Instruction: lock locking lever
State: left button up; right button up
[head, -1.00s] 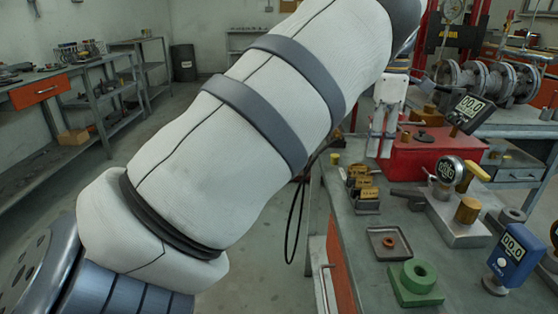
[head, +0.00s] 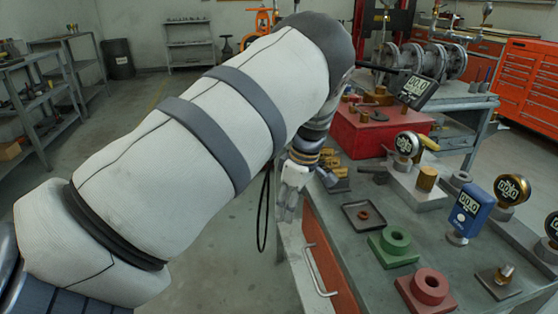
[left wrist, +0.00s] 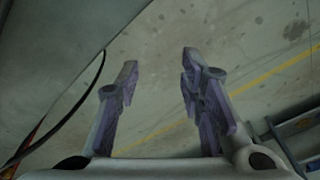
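My left gripper (head: 286,210) hangs beside the left edge of the workbench in the head view, pointing down near the drawer front. In the left wrist view, its two fingers (left wrist: 160,78) are apart with only floor between them. I cannot tell for certain which part is the locking lever. A small yellow handle (head: 428,142) stands behind a round gauge (head: 406,144) on a metal block. A dark bar (head: 376,67) shows above the red box (head: 375,130). My left gripper is apart from all of these. My right gripper is not in view.
The workbench (head: 335,240) holds a dark tray (head: 363,215), a green block (head: 395,246), a red block (head: 426,288) and a blue gauge (head: 468,208). Its drawer handle (head: 318,272) sticks out near my left gripper. Open floor lies left of the bench.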

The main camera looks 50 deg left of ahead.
pick_arm(q)
jog(key=s+f+m, duration=0.2)
jog(key=s+f, duration=0.1)
jog(key=f, duration=0.2)
jog(key=shift+s+d, duration=0.35)
jog(key=shift+d, duration=0.05)
